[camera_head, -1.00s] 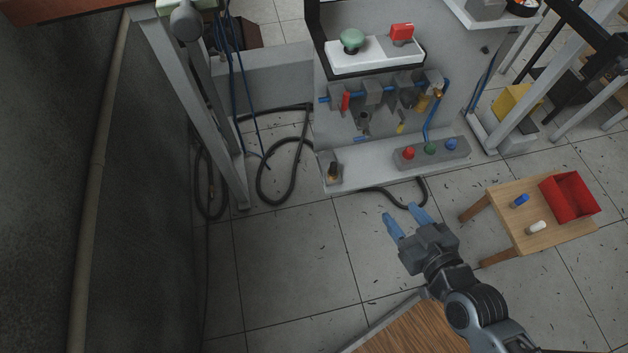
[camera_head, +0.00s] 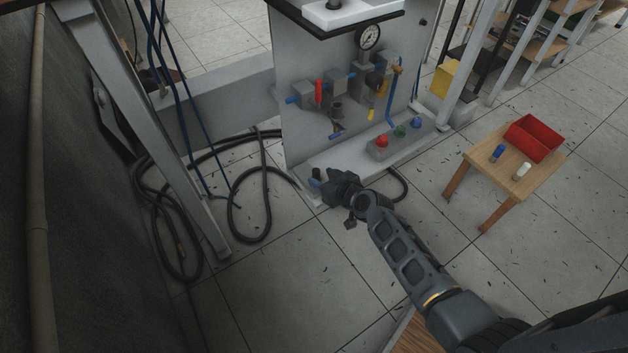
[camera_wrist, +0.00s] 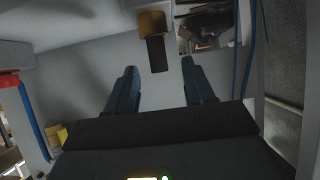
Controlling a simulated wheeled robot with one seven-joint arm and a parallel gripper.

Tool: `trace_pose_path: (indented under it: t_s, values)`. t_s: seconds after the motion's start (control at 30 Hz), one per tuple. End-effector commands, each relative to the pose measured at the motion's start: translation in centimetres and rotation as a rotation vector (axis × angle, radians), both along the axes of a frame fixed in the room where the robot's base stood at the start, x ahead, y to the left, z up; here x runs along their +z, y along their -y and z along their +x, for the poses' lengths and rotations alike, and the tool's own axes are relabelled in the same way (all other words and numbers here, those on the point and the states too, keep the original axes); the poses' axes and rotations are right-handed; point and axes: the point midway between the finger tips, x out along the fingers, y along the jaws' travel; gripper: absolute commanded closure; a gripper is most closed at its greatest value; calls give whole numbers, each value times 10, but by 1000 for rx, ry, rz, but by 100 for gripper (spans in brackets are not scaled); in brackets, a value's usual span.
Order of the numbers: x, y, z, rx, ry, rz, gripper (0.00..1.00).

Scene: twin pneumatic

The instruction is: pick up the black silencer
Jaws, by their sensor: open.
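The black silencer shows in the wrist view as a short black cylinder (camera_wrist: 157,55) with a brass-coloured base. In the head view its black top (camera_head: 316,173) stands at the front left corner of the panel's grey base plate. My gripper (camera_wrist: 159,64) is open, and its two blue fingers lie to either side of the silencer in the wrist picture, with gaps on both sides. I cannot tell how far the silencer reaches between the tips. In the head view my gripper (camera_head: 318,182) is at the silencer and partly hides it.
A block with red, green and blue buttons (camera_head: 400,136) stands right on the base plate (camera_head: 345,152). Valves and a gauge (camera_head: 369,36) are above. A black hose (camera_head: 262,195) lies left. A wooden table (camera_head: 485,170) holds a red bin (camera_head: 533,138), a blue cylinder (camera_head: 498,153) and a white one (camera_head: 521,171).

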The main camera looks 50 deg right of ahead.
Motion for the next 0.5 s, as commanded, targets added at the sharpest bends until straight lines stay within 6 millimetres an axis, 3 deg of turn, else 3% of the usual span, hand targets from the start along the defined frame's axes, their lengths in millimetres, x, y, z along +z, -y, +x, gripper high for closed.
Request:
trace_pose_path:
  t_s: [0.3,0.5]
  values:
    - [-24,12,34,0,1,1,47]
    - [-27,14,41,0,0,0,47]
